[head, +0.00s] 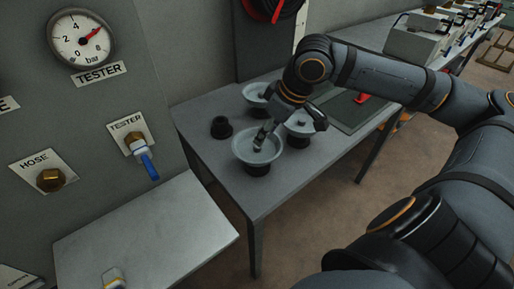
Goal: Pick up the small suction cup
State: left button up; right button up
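A small black cup-shaped piece (221,127) stands on the grey metal table (205,170); it may be the small suction cup. Three wider pale grey-blue cups with dark bases stand to its right: a front one (244,152), a back one (252,92) and a right one (300,130). My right gripper (291,131) reaches down over these cups from the right. Its fingers look spread, one over the front cup and one above the right cup. Nothing shows held between them. Whether a fingertip touches the front cup is unclear. My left gripper is out of view.
A grey panel with a pressure gauge (81,41), a blue-tipped tester fitting (143,157) and a brass hose fitting (50,180) stands at left. A lower grey shelf (150,235) is in front. A dark mat (355,110) lies behind my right arm.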

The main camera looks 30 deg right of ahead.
aim_at(261, 147)
jog(key=p, duration=0.4)
jog(key=shift+a+f, duration=0.25)
jog(key=shift+f, duration=0.05)
jog(key=shift+w+d+f+b, duration=0.2)
jog(key=shift+f+b, duration=0.25)
jog(key=shift+f, duration=0.2)
jog(key=shift+a+f, duration=0.2)
jog(key=shift+f, duration=0.2)
jog(key=shift+x, duration=0.85)
jog(key=shift+w+a+f+b, duration=0.15)
jog(key=shift+w+f+b, duration=0.05)
jog(key=shift+f+b, duration=0.15)
grip_shut()
